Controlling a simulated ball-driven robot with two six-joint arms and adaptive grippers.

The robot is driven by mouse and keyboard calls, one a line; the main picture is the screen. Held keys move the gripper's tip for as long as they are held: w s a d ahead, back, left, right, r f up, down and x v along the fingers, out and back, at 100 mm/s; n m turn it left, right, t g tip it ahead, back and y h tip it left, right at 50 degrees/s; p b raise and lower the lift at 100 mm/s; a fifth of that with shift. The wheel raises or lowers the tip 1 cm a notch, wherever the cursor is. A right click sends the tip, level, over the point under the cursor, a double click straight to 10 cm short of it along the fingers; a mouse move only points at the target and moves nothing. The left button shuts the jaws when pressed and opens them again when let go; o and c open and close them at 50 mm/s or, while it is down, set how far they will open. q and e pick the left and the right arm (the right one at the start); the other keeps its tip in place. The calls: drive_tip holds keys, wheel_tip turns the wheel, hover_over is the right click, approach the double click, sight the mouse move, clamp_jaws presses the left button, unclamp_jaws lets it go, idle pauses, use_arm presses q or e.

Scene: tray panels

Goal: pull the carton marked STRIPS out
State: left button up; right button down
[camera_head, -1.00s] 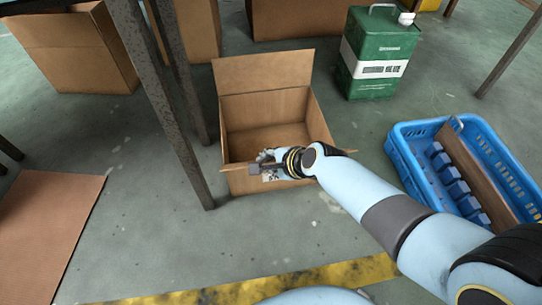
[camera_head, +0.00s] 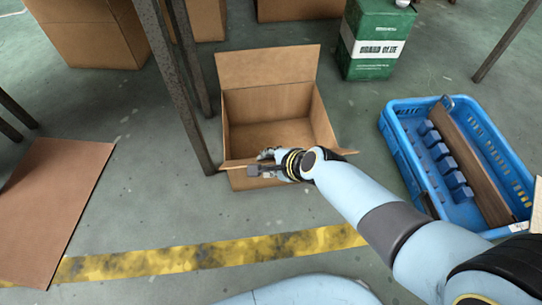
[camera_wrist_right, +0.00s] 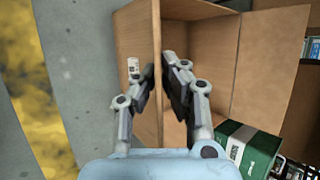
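The open cardboard carton (camera_head: 262,101) stands on the floor beside a dark table leg, its back flap upright. I cannot read the word STRIPS on it. My right gripper (camera_head: 258,170) is at the top edge of the carton's front wall. In the right wrist view its fingers (camera_wrist_right: 159,78) lie on both sides of that wall, closed on it. The carton's inside looks empty where I can see it. My left gripper is not in view.
Dark table legs (camera_head: 172,85) stand just left of the carton. A blue crate (camera_head: 405,150) with blue blocks and a brown board stands right. A brown sheet (camera_head: 50,205) lies left. Floor before the carton is clear up to yellow tape (camera_head: 200,258).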

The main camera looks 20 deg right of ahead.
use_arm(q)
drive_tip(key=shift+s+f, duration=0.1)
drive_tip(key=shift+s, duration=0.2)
use_arm(e)
drive_tip(key=shift+s+a, duration=0.1)
drive_tip(key=shift+s, duration=0.3)
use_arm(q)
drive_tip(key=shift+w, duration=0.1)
use_arm(e)
drive_tip(key=c, duration=1.5)
unclamp_jaws()
drive_tip(key=shift+o, duration=0.5)
drive_tip(key=v, duration=1.2)
